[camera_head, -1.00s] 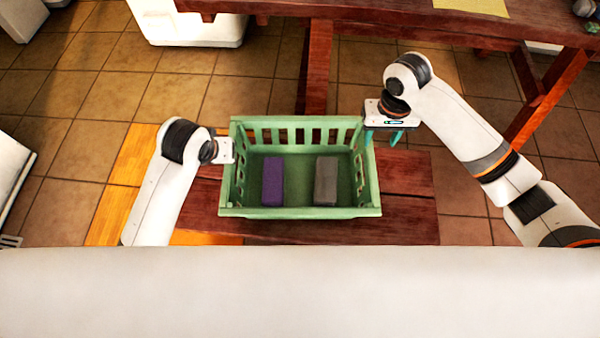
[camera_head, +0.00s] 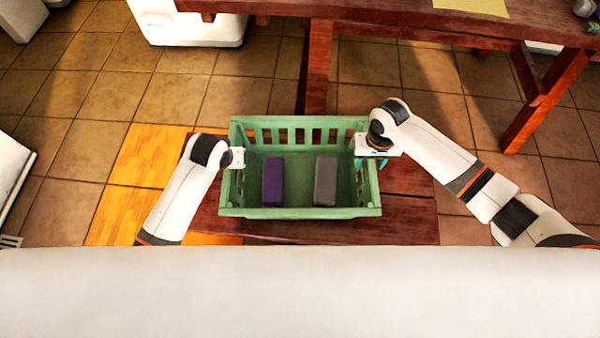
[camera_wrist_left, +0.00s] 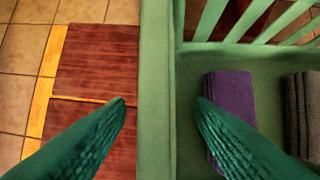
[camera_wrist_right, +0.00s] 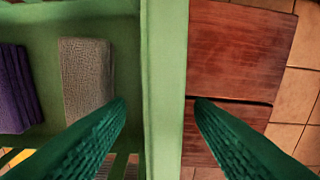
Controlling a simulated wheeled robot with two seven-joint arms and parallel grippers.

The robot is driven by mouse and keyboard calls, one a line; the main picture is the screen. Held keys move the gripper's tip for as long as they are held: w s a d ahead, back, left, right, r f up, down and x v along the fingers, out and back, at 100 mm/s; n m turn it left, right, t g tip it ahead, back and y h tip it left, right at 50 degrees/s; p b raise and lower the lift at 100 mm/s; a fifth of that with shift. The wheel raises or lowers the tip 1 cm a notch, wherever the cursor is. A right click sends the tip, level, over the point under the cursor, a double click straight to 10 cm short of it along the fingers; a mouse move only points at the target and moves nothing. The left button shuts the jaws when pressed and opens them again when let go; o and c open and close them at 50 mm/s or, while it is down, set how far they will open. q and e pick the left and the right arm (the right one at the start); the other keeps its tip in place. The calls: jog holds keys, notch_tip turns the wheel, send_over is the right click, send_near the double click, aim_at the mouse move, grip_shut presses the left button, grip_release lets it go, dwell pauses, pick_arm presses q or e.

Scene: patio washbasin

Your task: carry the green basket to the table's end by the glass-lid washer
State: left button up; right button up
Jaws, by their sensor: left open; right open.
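The green basket (camera_head: 300,213) stands upright on a low reddish wooden bench (camera_head: 410,225), with a purple folded cloth (camera_head: 273,181) and a grey folded cloth (camera_head: 326,181) inside. My left gripper (camera_head: 238,158) is at the basket's left side. In the left wrist view its open fingers (camera_wrist_left: 160,102) lie on either side of the left rim (camera_wrist_left: 155,60). My right gripper (camera_head: 374,160) is at the right side. In the right wrist view its open fingers (camera_wrist_right: 160,102) lie on either side of the right rim (camera_wrist_right: 163,60). Neither clamps the rim. No glass-lid washer is recognisable.
A long reddish wooden table (camera_head: 400,22) crosses the back, with a yellow cloth (camera_head: 470,5) on it. A white appliance (camera_head: 190,32) stands at the back left. Another white unit (camera_head: 12,175) is at the left edge. Tiled floor (camera_head: 385,70) lies between bench and table.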

pick_arm(q)
jog(key=shift+c, duration=0.2)
pick_arm(e)
jog(key=shift+c, duration=0.2)
pick_arm(q)
grip_shut()
pick_arm(e)
grip_shut()
pick_arm(q)
jog(key=shift+r, duration=0.1)
pick_arm(e)
jog(key=shift+r, duration=0.1)
